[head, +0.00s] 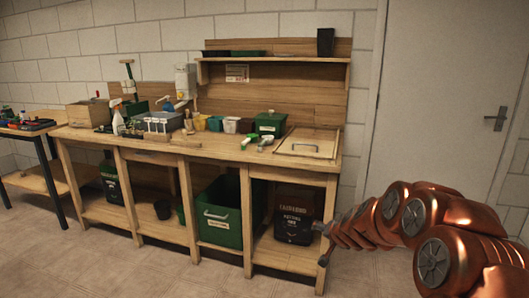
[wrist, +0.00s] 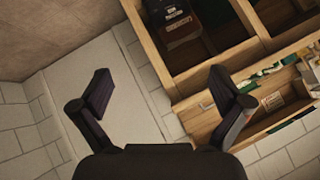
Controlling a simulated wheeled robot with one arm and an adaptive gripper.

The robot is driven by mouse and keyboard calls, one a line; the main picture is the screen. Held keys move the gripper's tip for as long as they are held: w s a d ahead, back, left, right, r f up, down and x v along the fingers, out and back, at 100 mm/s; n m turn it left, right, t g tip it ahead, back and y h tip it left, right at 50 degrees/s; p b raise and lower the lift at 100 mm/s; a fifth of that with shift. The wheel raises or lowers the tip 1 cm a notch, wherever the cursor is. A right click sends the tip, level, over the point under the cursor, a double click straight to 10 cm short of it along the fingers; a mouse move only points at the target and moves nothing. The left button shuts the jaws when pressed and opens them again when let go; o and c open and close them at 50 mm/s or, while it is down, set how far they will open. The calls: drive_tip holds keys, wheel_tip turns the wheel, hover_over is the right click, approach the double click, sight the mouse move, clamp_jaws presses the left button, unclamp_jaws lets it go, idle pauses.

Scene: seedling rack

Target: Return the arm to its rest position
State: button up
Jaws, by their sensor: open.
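My copper-coloured arm reaches in from the right side of the head view, low and in front of the door. Its far end points left toward the bench's right front leg. My gripper (wrist: 162,92) shows in the wrist view with its two dark fingers spread wide apart. Nothing is between the fingers. In the head view the fingers are too small to make out clearly. The wooden potting bench (head: 228,153) stands to the left of my arm, and part of it also shows tilted in the wrist view (wrist: 165,52).
The bench top holds pots, a spray bottle (head: 118,121) and a dark green box (head: 270,124). Below are a green crate (head: 220,228) and a dark bag (head: 294,222). A side table (head: 38,130) stands far left. The door (head: 445,90) is behind my arm. The front floor is clear.

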drive_tip(key=s+a+r+n+g+y+p, duration=0.1)
drive_tip(key=s+a+r+n+g+p, duration=0.2)
drive_tip(key=s, duration=0.4)
drive_tip(key=s+a+r+y+p, duration=0.1)
drive_tip(key=s+a+r+p, duration=0.15)
drive_tip(key=s+r, duration=0.4)
drive_tip(key=s+a+r+n+g+p, duration=0.2)
drive_tip(key=s+a+r, duration=0.15)
drive_tip(key=s, duration=0.45)
drive_tip(key=s+d+r+g+h+p, duration=0.1)
drive_tip(key=s+d+r+g+p, duration=0.2)
drive_tip(key=s, duration=1.3)
drive_tip(key=s+d+r+n+g+h+p, duration=0.1)
drive_tip(key=s+d+r+g+p, duration=0.2)
drive_tip(key=s, duration=1.3)
wheel_tip(320, 180, up, 4)
drive_tip(key=p, duration=0.3)
drive_tip(key=shift+d+f+g+h, duration=0.2)
drive_tip(key=shift+g+h, duration=0.1)
